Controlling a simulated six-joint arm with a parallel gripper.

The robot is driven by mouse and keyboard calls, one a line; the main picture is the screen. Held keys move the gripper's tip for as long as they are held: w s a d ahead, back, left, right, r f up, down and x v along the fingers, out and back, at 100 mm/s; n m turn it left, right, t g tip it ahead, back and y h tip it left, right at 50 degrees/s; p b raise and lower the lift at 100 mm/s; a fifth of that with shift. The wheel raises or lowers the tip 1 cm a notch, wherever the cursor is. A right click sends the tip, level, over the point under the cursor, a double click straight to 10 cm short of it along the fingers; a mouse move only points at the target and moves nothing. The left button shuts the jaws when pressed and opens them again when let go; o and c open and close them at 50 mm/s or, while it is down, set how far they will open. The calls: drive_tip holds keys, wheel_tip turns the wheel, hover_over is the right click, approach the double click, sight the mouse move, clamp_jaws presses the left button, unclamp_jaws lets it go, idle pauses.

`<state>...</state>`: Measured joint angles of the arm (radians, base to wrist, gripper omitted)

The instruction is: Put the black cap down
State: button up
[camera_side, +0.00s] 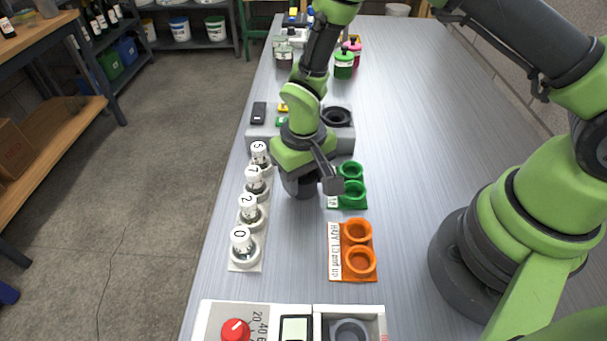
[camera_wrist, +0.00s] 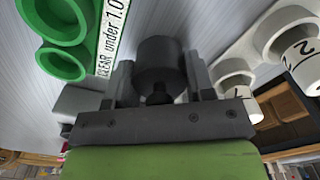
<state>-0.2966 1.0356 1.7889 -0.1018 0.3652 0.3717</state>
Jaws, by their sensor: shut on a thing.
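The black cap (camera_wrist: 160,62), a dark cylinder with a small knob, is between the two fingers of my gripper (camera_wrist: 160,75) in the wrist view. My gripper is shut on it. In the side view my gripper (camera_side: 302,186) is low over the grey table, between the white row of numbered vials and the green holder; there I cannot make out the cap apart from the gripper. Whether the cap touches the table cannot be told.
Numbered vials (camera_side: 248,210) stand in a white rack at left. The green holder (camera_side: 352,195) and orange holder (camera_side: 357,262) have empty cups. A meter with a red knob (camera_side: 235,330) and a round well (camera_side: 350,331) is in front. A grey block (camera_side: 262,137) lies behind.

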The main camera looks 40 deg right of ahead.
drive_tip(key=shift+f, duration=0.15)
drive_tip(key=o, duration=0.9)
